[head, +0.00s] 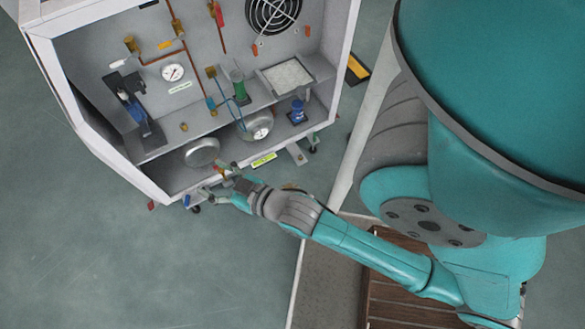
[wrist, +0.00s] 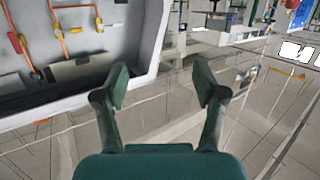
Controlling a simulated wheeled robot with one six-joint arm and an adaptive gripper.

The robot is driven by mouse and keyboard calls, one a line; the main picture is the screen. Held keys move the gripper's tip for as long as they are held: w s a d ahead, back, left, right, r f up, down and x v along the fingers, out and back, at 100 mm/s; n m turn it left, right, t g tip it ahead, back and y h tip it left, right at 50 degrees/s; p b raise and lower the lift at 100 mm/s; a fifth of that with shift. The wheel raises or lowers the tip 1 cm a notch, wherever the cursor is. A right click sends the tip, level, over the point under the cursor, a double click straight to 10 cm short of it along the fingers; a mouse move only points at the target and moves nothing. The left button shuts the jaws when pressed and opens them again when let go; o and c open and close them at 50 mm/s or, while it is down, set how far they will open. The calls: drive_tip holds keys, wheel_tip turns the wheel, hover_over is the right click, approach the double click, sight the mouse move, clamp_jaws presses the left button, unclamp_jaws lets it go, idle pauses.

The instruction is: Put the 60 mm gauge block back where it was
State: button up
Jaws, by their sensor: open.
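I cannot make out the 60 mm gauge block in either view. My gripper (head: 218,184) is at the lower front edge of the open cabinet (head: 92,163) in the head view. In the wrist view my gripper (wrist: 158,82) is open, its two green-padded fingers well apart. Nothing shows between the fingers except the cabinet's white rim and the tiled floor behind. The small parts around the gripper in the head view are too small to tell apart.
The cabinet holds a pressure gauge (head: 172,72), a round metal vessel (head: 202,152), a gauge-faced vessel (head: 257,125), a green cylinder (head: 238,85), a blue part (head: 297,112) and a white tray (head: 288,75). Open floor (head: 90,265) lies at left.

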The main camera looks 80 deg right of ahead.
drive_tip(key=s+a+n+y, duration=0.1)
drive_tip(key=s+a, duration=0.2)
drive_tip(key=s, duration=0.3)
drive_tip(key=s+a+n+y, duration=0.1)
drive_tip(key=s+a+y, duration=0.1)
drive_tip(key=s, duration=0.5)
drive_tip(key=s+a+r+y, duration=0.1)
drive_tip(key=s+a, duration=0.3)
drive_tip(key=s, duration=0.3)
drive_tip(key=shift+n+g, duration=0.3)
drive_tip(key=shift+n, duration=0.1)
drive_tip(key=shift+r, duration=0.1)
